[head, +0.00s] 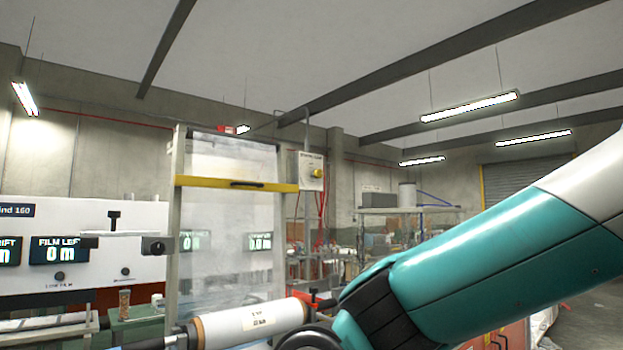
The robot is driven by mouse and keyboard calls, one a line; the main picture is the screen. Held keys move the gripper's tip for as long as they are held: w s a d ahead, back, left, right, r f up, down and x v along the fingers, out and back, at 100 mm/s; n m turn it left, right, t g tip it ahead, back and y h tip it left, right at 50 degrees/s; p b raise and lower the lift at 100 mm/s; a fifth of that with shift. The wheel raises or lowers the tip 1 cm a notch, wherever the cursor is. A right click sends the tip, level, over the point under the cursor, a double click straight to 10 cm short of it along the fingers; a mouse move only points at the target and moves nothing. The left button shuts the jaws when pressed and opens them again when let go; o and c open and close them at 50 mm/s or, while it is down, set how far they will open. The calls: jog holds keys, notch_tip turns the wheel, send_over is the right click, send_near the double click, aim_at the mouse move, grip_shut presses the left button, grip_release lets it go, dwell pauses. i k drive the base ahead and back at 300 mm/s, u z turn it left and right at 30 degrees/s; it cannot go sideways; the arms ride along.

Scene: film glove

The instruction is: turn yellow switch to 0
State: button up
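A small yellow rotary switch (316,173) sits on a pale box (306,166) with a short label at its top, on a post at mid-picture in the head view. It is too small to tell which way the switch points. The box stands just right of a tall clear-panelled guard with a yellow crossbar (215,183). My teal and white arm crosses the lower right of the view. My gripper is outside the picture, so its state and its distance from the switch do not show.
A film roll (250,322) lies low in front of the guard. A white panel with displays (70,245) stands at left. A shutter door (520,190) is at far right.

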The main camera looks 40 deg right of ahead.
aim_at(318, 174)
jog(key=k, duration=1.05)
jog(key=z, duration=1.1)
jog(key=i, duration=1.6)
jog(key=u, duration=0.6)
